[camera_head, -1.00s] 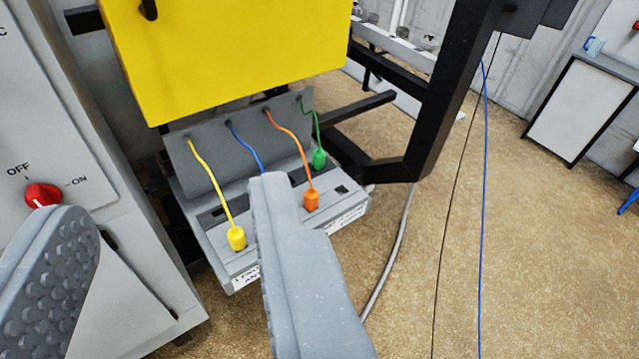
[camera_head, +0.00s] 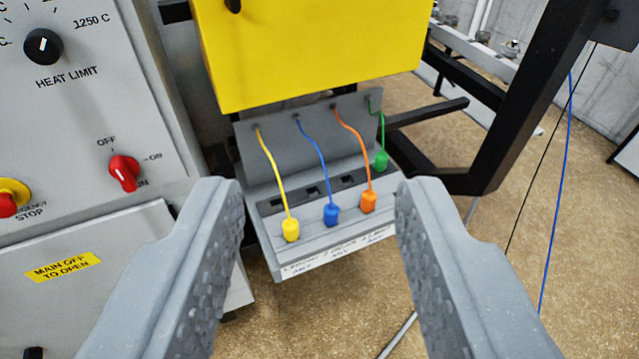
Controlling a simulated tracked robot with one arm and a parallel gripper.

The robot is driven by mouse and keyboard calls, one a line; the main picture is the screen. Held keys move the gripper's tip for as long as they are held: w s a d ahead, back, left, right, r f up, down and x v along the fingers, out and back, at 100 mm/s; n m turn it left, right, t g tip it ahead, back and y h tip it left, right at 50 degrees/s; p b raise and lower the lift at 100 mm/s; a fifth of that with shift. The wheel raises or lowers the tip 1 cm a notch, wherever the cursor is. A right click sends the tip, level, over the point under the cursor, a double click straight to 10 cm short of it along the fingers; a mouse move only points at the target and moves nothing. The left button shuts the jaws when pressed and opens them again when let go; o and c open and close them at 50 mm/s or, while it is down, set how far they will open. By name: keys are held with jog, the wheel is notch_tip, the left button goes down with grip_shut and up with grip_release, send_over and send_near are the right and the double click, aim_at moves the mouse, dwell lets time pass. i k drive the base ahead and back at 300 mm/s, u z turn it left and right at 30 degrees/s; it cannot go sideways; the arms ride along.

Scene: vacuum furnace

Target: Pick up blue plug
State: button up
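The blue plug (camera_head: 331,214) sits in the front row of the grey socket panel (camera_head: 262,236), with a blue cable running up from it to the panel's sloped back. The yellow plug (camera_head: 291,229) is to its left and the orange plug (camera_head: 368,201) to its right, both in the same row. The green plug (camera_head: 381,160) sits farther back at the right. My gripper (camera_head: 318,200) is open and empty. Its two fingers frame the panel from left and right, and in the picture the blue plug lies between them. The fingers touch none of the plugs.
A yellow box (camera_head: 310,50) hangs directly above the panel. A grey control cabinet (camera_head: 75,120) with a red switch (camera_head: 124,172) stands at the left. A black frame post (camera_head: 520,100) rises at the right. Open floor (camera_head: 500,260) lies right of the panel.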

aim_at(330, 213)
jog(key=k, duration=1.2)
jog(key=z, duration=0.4)
jog(key=i, duration=1.75)
jog(key=u, duration=0.6)
